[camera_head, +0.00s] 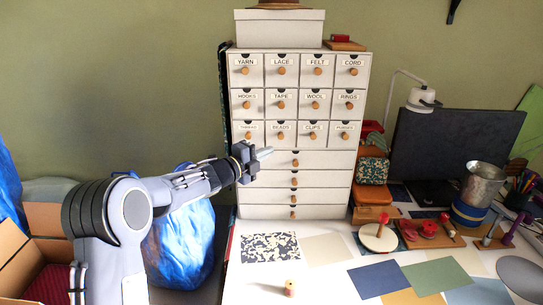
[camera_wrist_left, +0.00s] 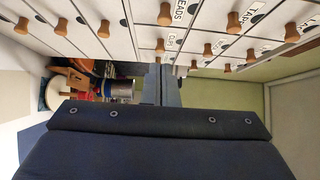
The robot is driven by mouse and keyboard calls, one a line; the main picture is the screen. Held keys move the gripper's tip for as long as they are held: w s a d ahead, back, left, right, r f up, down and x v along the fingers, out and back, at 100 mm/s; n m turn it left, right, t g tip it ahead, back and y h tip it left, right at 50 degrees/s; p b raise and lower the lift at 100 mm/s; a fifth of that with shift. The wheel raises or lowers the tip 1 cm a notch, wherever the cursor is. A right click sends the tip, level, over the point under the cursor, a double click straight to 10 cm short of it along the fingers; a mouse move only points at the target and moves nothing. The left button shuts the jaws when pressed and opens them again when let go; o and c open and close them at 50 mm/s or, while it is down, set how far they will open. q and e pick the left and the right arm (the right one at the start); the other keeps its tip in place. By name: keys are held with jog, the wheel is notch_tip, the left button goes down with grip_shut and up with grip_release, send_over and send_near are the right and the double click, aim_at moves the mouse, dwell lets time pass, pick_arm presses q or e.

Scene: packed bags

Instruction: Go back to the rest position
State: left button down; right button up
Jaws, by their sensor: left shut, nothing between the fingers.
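My left gripper (camera_head: 264,153) is raised in front of the white drawer cabinet (camera_head: 325,210), level with its lower small drawers. Its fingers are shut and hold nothing. In the left wrist view the closed fingers (camera_wrist_left: 161,84) point toward the room, with the cabinet's knobs and labels along the top of the picture. I cannot tell whether the fingertips touch the cabinet; they look apart from it. My left arm comes in from the lower left. My right gripper is not in view.
A white table holds colored sheets (camera_head: 378,279), a small wooden spool (camera_head: 289,287), a round white disc on a stand (camera_head: 378,237), a metal can (camera_head: 482,184) and a dark monitor (camera_head: 428,150). Blue bags (camera_head: 182,245) and an open cardboard box (camera_head: 42,220) stand at the left.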

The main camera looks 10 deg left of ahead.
pick_arm(q)
jog(key=s+a+r+n+t+y+b, duration=0.1)
jog(key=s+a+r+n+y, duration=0.15)
jog(key=s+a+n, duration=0.2)
jog(key=s+a+r+n+t+y, duration=0.1)
jog(key=s+a+r+n+y, duration=0.1)
jog(key=s+a+n+y, duration=0.3)
jog(key=s+a+f+n+g+y, duration=0.25)
jog(key=s+a+n, duration=0.25)
jog(key=s+n, duration=0.45)
jog(key=s+d+f+n+g+h, duration=0.1)
jog(key=s+d+f+n+g, duration=0.1)
jog(key=s, duration=0.8)
jog(key=s+d+f+n+g+h, duration=0.1)
jog(key=s+d+f+n+g, duration=0.1)
jog(key=s+d+f, duration=0.3)
jog(key=s+d+f+n+g+h, duration=0.2)
jog(key=s+f, duration=0.4)
jog(key=s, duration=0.8)
jog(key=d+n+g, duration=0.1)
jog(key=d+g, duration=0.1)
jog(key=shift+s+d+f+g, duration=0.25)
jog(key=shift+s+f+g, duration=0.05)
jog(key=shift+g, duration=0.05)
